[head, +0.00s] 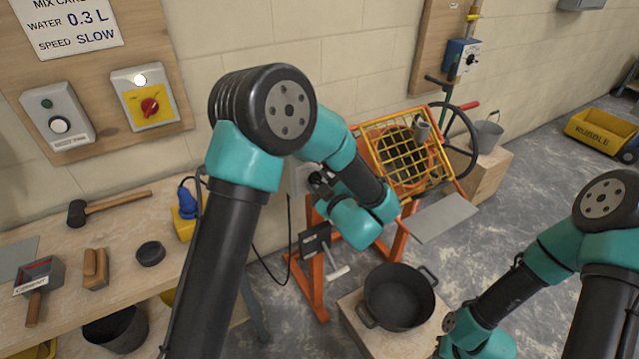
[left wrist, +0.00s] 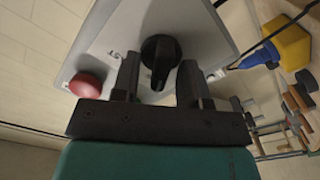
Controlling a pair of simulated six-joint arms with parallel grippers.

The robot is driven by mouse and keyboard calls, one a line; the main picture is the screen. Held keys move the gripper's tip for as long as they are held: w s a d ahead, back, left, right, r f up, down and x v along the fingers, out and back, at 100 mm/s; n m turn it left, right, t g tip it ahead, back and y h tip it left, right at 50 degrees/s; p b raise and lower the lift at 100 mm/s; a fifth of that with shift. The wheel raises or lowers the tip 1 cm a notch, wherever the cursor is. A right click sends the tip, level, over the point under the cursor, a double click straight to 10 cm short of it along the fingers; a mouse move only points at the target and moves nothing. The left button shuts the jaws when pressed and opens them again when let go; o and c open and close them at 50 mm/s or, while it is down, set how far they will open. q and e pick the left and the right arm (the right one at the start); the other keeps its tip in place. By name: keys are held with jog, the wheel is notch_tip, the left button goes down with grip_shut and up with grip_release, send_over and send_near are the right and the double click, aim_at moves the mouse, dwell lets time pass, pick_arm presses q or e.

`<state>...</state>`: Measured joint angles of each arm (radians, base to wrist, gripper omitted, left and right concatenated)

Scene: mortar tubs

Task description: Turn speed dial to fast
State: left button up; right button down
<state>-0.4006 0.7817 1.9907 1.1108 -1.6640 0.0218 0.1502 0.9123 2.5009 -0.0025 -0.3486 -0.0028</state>
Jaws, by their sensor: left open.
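A black dial knob (left wrist: 160,58) sits on a light grey panel (left wrist: 185,20) in the left wrist view. A red button (left wrist: 85,86) is beside it, and a small dark marking shows near the knob, too partial to read. My left gripper (left wrist: 158,82) is open, with one finger on each side of the knob; I cannot tell if they touch it. In the head view my left gripper (head: 321,181) is at the grey control box (head: 298,180), mostly hidden behind my arm, and the dial cannot be seen there. My right gripper is out of view.
A mix card (head: 75,22) reads water 0.3 L, speed SLOW. An orange mixer with a yellow grid guard (head: 397,150) stands behind my left arm. A black tub (head: 398,297) is below. The bench (head: 60,238) holds a mallet (head: 110,207) and tools.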

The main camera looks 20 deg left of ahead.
pick_arm(q)
grip_shut()
jog(key=shift+m, duration=0.3)
jog(key=m, duration=0.6)
jog(key=shift+d+m, duration=0.15)
jog(key=shift+m, duration=0.15)
jog(key=m, duration=0.6)
jog(key=shift+w+d+m, duration=0.1)
jog(key=shift+w+m, duration=0.05)
jog(key=shift+m, duration=0.25)
dwell(0.3)
grip_release()
jog(key=shift+d, duration=0.1)
